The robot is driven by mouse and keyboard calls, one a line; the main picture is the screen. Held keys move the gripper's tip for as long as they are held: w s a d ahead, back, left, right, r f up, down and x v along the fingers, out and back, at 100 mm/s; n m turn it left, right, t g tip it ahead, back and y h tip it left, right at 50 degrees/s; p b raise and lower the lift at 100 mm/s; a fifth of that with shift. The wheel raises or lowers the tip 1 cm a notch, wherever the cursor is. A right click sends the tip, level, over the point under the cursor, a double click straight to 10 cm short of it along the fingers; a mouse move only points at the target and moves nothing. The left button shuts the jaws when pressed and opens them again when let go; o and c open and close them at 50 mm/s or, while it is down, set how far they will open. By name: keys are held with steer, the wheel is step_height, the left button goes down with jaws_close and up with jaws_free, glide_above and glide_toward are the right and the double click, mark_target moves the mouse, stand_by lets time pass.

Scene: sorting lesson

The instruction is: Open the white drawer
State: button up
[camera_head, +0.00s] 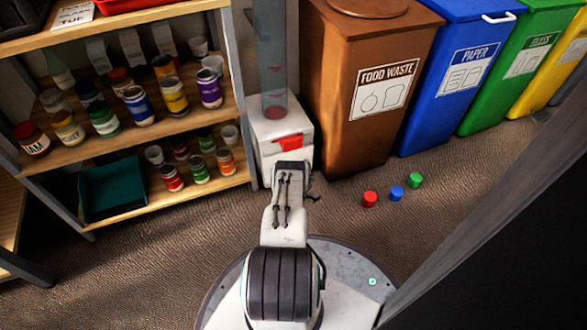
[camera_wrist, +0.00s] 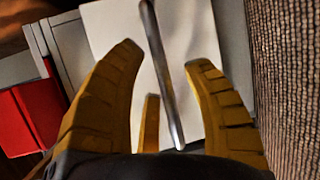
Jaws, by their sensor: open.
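The white drawer front (camera_wrist: 112,25) fills the middle of the wrist view. A slim metal bar handle (camera_wrist: 161,72) crosses it, running from the top edge down between my fingers. My gripper (camera_wrist: 165,56) is open, with yellow fingers spread on either side of the bar; I see no finger closed on it. In the head view my arm reaches to the front of the small white cabinet (camera_head: 268,128). My arm hides the cabinet's lower front, and the fingers cannot be made out there.
A red part (camera_wrist: 40,112) shows left in the wrist view. A shelf (camera_head: 150,130) with jars stands left of the cabinet, a brown food waste bin (camera_head: 340,130) right. Red (camera_head: 370,199), blue (camera_head: 396,193) and green (camera_head: 414,180) pieces lie on the carpet.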

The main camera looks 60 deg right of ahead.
jaws_close()
stand_by(0.5)
